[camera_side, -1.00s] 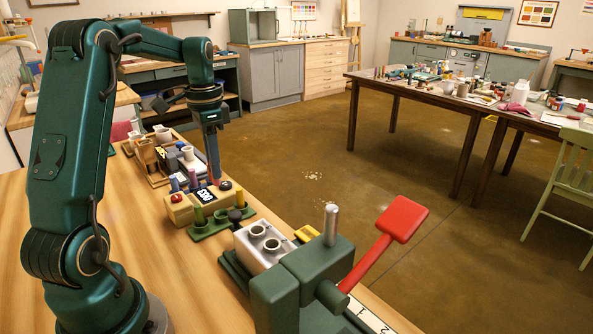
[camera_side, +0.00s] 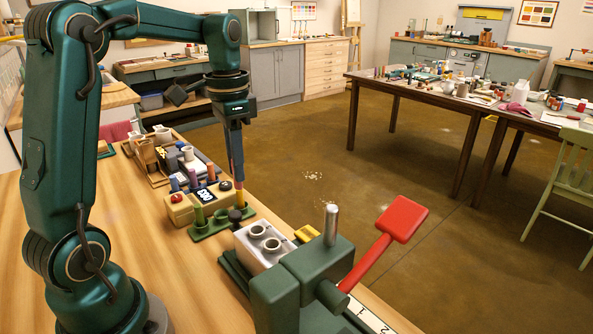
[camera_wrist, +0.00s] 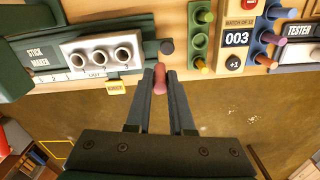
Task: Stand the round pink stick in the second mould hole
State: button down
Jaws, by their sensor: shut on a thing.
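My gripper (camera_wrist: 161,72) is shut on the round pink stick (camera_wrist: 160,80), which shows between the two fingertips in the wrist view. In the side view my gripper (camera_side: 238,178) hangs above the bench beside the green stick rack, and the stick is too small there to tell clearly. The pale mould block (camera_wrist: 84,42) of the stick maker lies left of my gripper in the wrist view, with three raised round holes in a row. The middle hole (camera_wrist: 98,57) looks empty. In the side view the mould block (camera_side: 247,244) shows two holes; the press hides the rest.
The green press (camera_side: 318,262) with its red lever (camera_side: 376,246) stands right of the mould. A green rack (camera_side: 204,235) with upright sticks and a dark knob (camera_wrist: 167,46) are near my gripper. A yellow label block (camera_wrist: 116,87) sits at the bench edge.

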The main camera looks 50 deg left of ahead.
aim_at(271, 230)
jog(key=d+r+m, duration=0.3)
jog(key=d+m, duration=0.1)
jog(key=d, duration=0.7)
jog(key=shift+s+d+f, duration=0.1)
jog(key=shift+s+f, duration=0.1)
jog(key=shift+f, duration=2.4)
jog(key=shift+s+f, duration=0.2)
jog(key=shift+f, duration=2.4)
jog(key=c, duration=0.7)
grip_release()
jog(key=shift+r, duration=2.55)
